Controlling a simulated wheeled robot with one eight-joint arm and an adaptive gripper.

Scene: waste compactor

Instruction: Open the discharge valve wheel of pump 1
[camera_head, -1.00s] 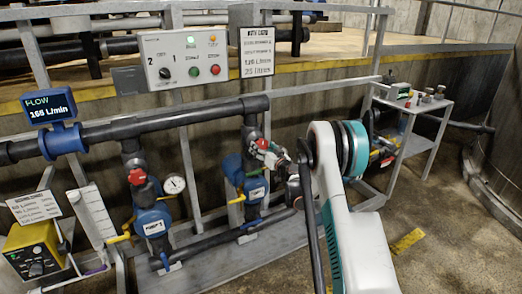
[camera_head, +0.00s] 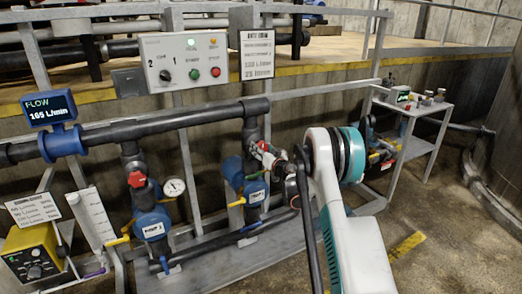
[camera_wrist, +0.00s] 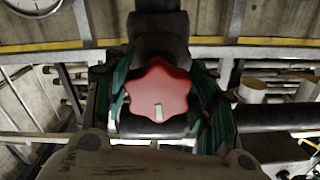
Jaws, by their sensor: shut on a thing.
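A red lobed valve wheel (camera_wrist: 158,90) with a small pale mark fills the middle of the wrist view. The green-padded fingers of my gripper (camera_wrist: 165,95) stand on its left and right sides, shut on it. In the head view my gripper (camera_head: 262,152) is at the valve above the right-hand blue pump (camera_head: 254,190), and the wheel is mostly hidden there. The pump's label is too small to read surely. Another red valve wheel (camera_head: 137,179) sits above the left-hand blue pump (camera_head: 152,222), apart from my gripper.
A blue flow display (camera_head: 50,108) reads about 165 L/min. A dark pipe (camera_head: 160,122) runs above both pumps. A control panel (camera_head: 185,60) with a green light stands behind. A gauge (camera_head: 174,187) is by the left pump. A metal cart (camera_head: 425,115) stands right; floor in front is open.

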